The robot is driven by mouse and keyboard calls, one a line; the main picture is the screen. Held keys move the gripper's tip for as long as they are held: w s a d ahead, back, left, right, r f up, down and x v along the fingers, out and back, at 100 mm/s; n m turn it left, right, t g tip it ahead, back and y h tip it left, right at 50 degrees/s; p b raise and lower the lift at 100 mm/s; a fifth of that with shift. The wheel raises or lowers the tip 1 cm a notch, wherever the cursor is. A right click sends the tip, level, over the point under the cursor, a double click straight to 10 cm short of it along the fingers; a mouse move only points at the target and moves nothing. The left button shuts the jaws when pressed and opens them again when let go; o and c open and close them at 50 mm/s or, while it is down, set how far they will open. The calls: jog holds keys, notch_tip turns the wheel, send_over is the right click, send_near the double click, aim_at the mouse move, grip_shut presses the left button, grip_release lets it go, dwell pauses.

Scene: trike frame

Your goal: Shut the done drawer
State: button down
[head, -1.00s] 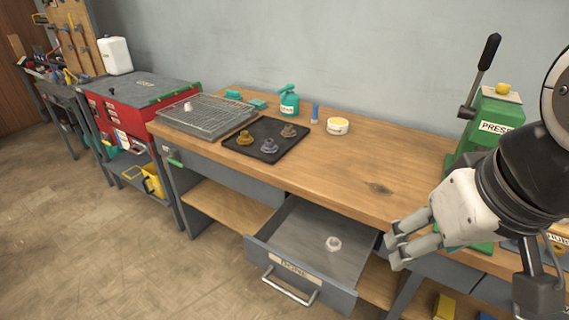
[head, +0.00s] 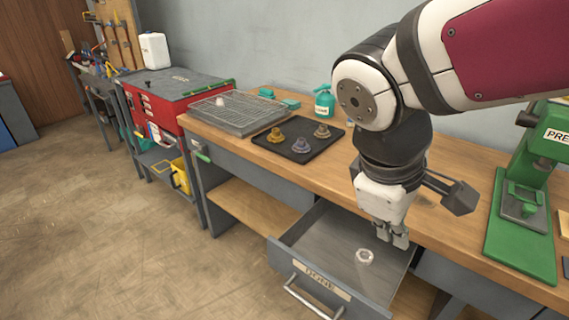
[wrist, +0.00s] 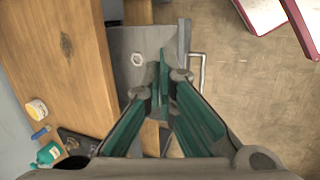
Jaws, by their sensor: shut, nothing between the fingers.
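The done drawer (head: 330,246) is grey and stands pulled out from under the wooden bench, with its label and bar handle (head: 312,299) on the front. A pale hex nut (head: 364,257) lies on its floor. In the wrist view the drawer (wrist: 128,50) shows with the nut (wrist: 138,60) inside and the handle (wrist: 203,70) beyond its front panel. My gripper (head: 399,241) points down over the right side of the open drawer, near the nut and behind the front panel. Its fingers are shut and empty; the exact height above the drawer floor is unclear.
The wooden bench (head: 290,168) carries a black tray (head: 298,142) with several fittings, a wire rack (head: 233,112), a teal bottle (head: 324,102) and a green press (head: 525,200). A red cabinet (head: 175,95) stands at left. The floor before the drawer is clear.

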aim_at(313, 224)
jog(key=w+a+f+n+t+h+b, duration=0.2)
jog(key=w+a+f+n+b, duration=0.4)
jog(key=a+f+n, duration=0.45)
jog(key=a+f+n+t+b, duration=0.35)
jog(key=a+f+n, duration=0.45)
jog(key=a+f, duration=0.9)
jog(key=shift+w+d+f+b, duration=0.4)
jog(key=shift+w+d+f, duration=0.4)
jog(key=shift+w, duration=0.7)
jog(key=shift+w+d+f+b, duration=0.35)
jog(key=shift+w+d+f, duration=0.45)
jog(key=shift+w, duration=0.75)
jog(key=shift+w+d+f+b, duration=0.4)
jog(key=shift+w+d+f, duration=0.4)
jog(key=shift+w, duration=0.7)
jog(key=shift+d+r, duration=0.15)
jog(key=shift+d, duration=0.05)
jog(key=w+d, duration=0.4)
jog(key=w, duration=0.2)
jog(key=w+d+b, duration=0.1)
jog(key=w+d, duration=0.4)
jog(key=w, duration=0.2)
jog(key=w+d, duration=0.5)
jog(key=w, duration=0.1)
jog(key=shift+w, duration=0.15)
jog(key=shift+d+r, duration=0.1)
